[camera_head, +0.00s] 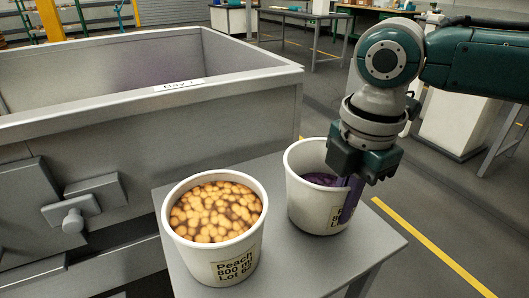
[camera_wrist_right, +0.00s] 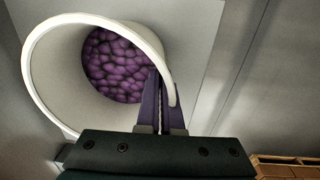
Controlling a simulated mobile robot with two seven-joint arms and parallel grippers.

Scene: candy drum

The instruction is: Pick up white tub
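A white tub (camera_head: 304,208) with purple candies low inside stands upright on the small grey table (camera_head: 285,262). It also shows in the right wrist view (camera_wrist_right: 48,75), with the purple candies at its bottom. My right gripper (camera_head: 348,207) points down at this tub's right rim. In the right wrist view its fingers (camera_wrist_right: 162,88) are close together, one inside and one outside the wall, pinching the rim. A second white tub (camera_head: 234,258), filled near the top with orange candies and labelled "Peach", stands to its left. My left gripper is not in view.
A large grey metal bin (camera_head: 230,103) with an open top stands behind and left of the table. The floor right of the table is clear, with a yellow line (camera_head: 430,245). Workbenches (camera_head: 305,18) stand far back.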

